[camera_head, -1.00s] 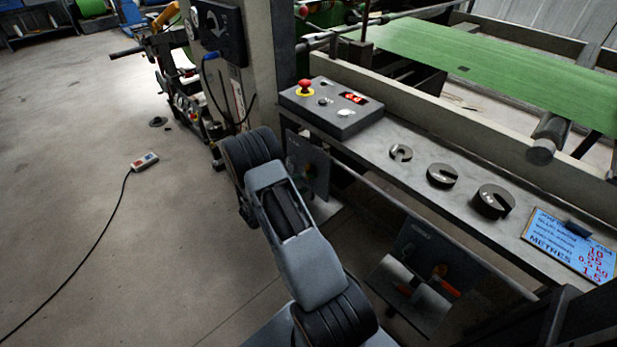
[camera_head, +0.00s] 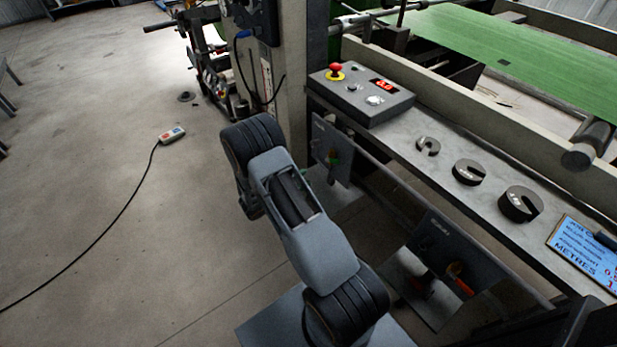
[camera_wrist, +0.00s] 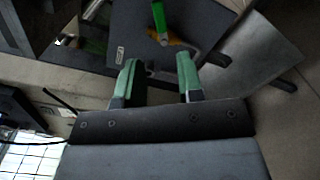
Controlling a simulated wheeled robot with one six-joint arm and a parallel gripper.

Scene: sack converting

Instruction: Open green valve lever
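The green valve lever (camera_wrist: 158,15) stands at the top of the wrist view, in front of a dark plate (camera_wrist: 135,32) with orange behind the lever. In the head view the green lever (camera_head: 333,157) shows small on a grey panel (camera_head: 322,135) under the bench, just right of my arm. My gripper (camera_wrist: 158,74) has two green-padded fingers spread apart with nothing between them. The lever is beyond the fingertips, roughly in line with the gap, and not touched. My gripper is hidden behind my arm in the head view.
A second panel (camera_head: 440,243) with an orange-red lever (camera_head: 459,278) hangs lower right. Above are a bench (camera_head: 400,135), a control box (camera_head: 360,95) with a red button, and slotted weights (camera_head: 468,172). A pendant (camera_head: 172,135) with cable lies on open floor at left.

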